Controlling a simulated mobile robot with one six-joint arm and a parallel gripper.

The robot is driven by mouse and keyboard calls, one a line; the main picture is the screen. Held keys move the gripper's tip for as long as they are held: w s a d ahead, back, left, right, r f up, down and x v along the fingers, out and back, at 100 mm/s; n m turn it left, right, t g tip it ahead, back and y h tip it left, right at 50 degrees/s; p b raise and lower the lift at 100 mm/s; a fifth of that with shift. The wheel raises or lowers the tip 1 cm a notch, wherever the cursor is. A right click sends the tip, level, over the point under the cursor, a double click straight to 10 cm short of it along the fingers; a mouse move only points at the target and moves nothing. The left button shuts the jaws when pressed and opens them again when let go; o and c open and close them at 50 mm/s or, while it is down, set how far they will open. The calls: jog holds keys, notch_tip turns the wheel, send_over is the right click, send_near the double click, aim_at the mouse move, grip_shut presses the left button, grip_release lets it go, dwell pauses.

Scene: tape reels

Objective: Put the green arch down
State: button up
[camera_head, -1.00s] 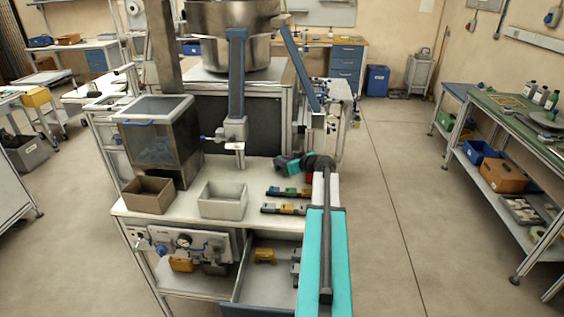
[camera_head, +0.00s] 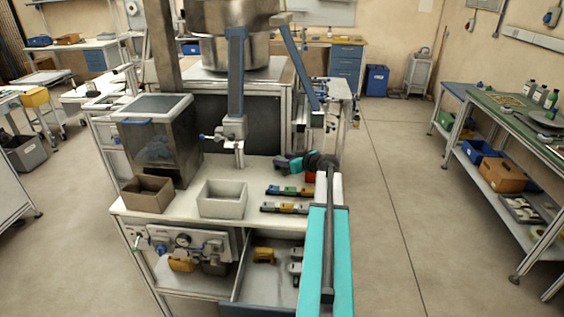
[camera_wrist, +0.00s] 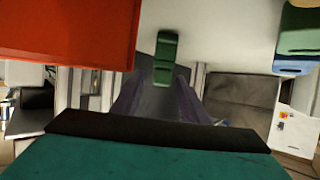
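The green arch (camera_wrist: 165,60) is near the top middle of the wrist view, in line with the two dark fingers of my gripper (camera_wrist: 163,82). The fingers stand on either side of its near end, and it looks gripped; their contact faces are hard to see. In the head view my gripper (camera_head: 286,163) is small, at the right part of the bench top, behind the rows of coloured blocks. The arch cannot be made out clearly there.
A row of coloured blocks (camera_head: 289,190) and a greyish row (camera_head: 284,207) lie on the bench. A white bin (camera_head: 222,199) and a brown bin (camera_head: 147,194) stand left. An open drawer (camera_head: 240,272) is below. A red block (camera_wrist: 70,35) fills the wrist view's upper left.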

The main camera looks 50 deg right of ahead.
jog(key=b+v, duration=0.3)
jog(key=v, duration=0.7)
jog(key=shift+b, duration=0.3)
jog(key=shift+s+a+r, duration=0.1)
